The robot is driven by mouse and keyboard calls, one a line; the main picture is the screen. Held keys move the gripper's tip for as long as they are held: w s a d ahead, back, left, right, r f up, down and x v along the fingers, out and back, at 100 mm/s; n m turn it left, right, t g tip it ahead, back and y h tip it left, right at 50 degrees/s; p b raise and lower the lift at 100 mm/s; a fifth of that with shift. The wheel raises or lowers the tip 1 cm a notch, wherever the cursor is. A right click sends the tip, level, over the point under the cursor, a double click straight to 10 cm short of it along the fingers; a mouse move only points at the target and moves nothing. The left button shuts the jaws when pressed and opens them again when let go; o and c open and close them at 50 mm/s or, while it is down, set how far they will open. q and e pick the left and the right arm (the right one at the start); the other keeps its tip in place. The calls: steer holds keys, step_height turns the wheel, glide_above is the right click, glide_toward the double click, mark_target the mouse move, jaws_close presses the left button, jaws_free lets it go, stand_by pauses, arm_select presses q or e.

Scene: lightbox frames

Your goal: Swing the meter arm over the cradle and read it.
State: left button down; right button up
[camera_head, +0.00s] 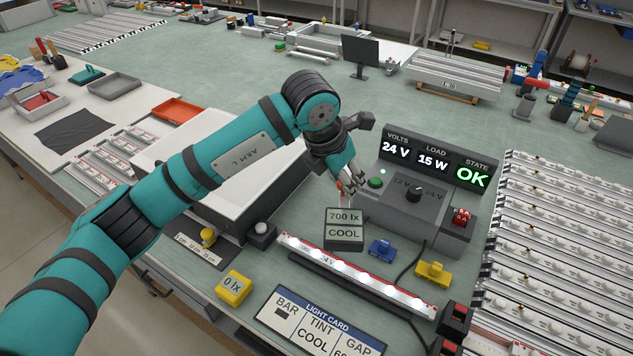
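A lit light strip (360,275) marked 24 V lies along a dark rail, which looks like the cradle (327,272). A small grey two-line display (345,229) reads "700 lx" and "COOL" and stands just behind the strip's middle. I cannot make out its mount or a separate swinging arm. A yellow block (234,287) reading "0 lx" sits in front of the strip's left end. My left gripper (349,188) points down behind and above the display, beside the power box. Its fingertips are small and partly hidden, so its opening is unclear. My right gripper is out of view.
The power box (410,195) reads 24 V, 15 W, OK. A light card (317,325) lies in front, reading TINT COOL. Blue (381,249) and yellow (433,273) clips and a black cable lie near the strip. Several strips fill the right; a white-topped box (235,195) stands under my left arm.

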arm_select(q)
steer(key=shift+d+n+b, duration=0.35)
steer(key=shift+d+n, duration=0.25)
steer(key=shift+d, duration=0.6)
steer(key=c, duration=1)
jaws_free()
steer(key=shift+o, duration=0.2)
steer(key=v, duration=1.2)
steer(key=shift+s, duration=0.15)
